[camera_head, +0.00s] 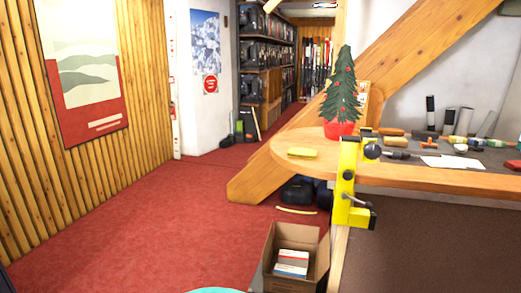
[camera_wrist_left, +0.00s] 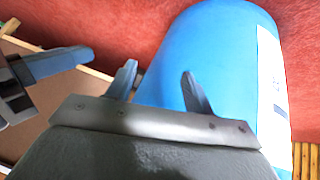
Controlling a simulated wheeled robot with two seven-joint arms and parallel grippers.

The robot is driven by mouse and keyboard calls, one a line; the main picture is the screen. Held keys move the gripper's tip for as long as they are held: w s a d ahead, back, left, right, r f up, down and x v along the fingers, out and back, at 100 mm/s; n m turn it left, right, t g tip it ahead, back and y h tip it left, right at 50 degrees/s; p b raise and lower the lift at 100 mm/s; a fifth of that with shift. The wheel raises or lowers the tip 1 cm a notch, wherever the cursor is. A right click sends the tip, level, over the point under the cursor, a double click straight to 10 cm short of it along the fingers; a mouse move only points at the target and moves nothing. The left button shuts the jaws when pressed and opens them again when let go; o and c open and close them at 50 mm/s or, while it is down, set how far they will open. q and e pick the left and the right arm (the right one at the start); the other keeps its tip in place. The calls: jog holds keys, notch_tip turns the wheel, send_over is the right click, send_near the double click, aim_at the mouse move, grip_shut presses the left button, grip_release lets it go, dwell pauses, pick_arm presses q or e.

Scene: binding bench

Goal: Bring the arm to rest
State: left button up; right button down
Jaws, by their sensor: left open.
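My left gripper (camera_wrist_left: 160,68) shows in the left wrist view, with its two blue-grey fingers standing apart beyond a screwed metal plate. I see nothing between the fingers. A large blue rounded body with a white label (camera_wrist_left: 215,45) is behind them; I cannot tell whether they touch it. At the left edge of that view is another blue-grey finger on a grey metal block (camera_wrist_left: 50,65). It looks like part of my right gripper, and its opening is not shown. Neither gripper shows in the head view.
A wooden bench (camera_head: 400,172) with tools and a small tree (camera_head: 343,95) stands at the right, a yellow clamp (camera_head: 347,185) on its edge. An open cardboard box (camera_head: 268,258) is on the floor. The red carpet (camera_head: 150,220) at the left is clear.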

pick_arm(q)
jog(key=s+a+r+g+p, duration=0.1)
jog(key=r+p, duration=0.3)
jog(key=r, duration=0.8)
jog(key=s+a+r+g+y+p, duration=0.1)
jog(key=a+r+p, duration=0.3)
jog(key=r, duration=0.7)
jog(key=s+a+r+g+y+p, duration=0.1)
jog(key=r+p, duration=0.3)
jog(key=r, duration=0.8)
jog(key=shift+a+r+g, duration=0.3)
jog(key=shift+a+g, duration=0.4)
jog(key=shift+a, duration=0.15)
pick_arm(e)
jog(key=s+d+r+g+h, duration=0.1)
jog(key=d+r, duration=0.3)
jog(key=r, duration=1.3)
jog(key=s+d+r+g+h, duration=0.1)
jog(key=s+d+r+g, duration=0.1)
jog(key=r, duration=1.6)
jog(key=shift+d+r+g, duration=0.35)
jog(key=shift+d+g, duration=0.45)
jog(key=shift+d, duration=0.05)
pick_arm(q)
jog(key=shift+s, duration=0.15)
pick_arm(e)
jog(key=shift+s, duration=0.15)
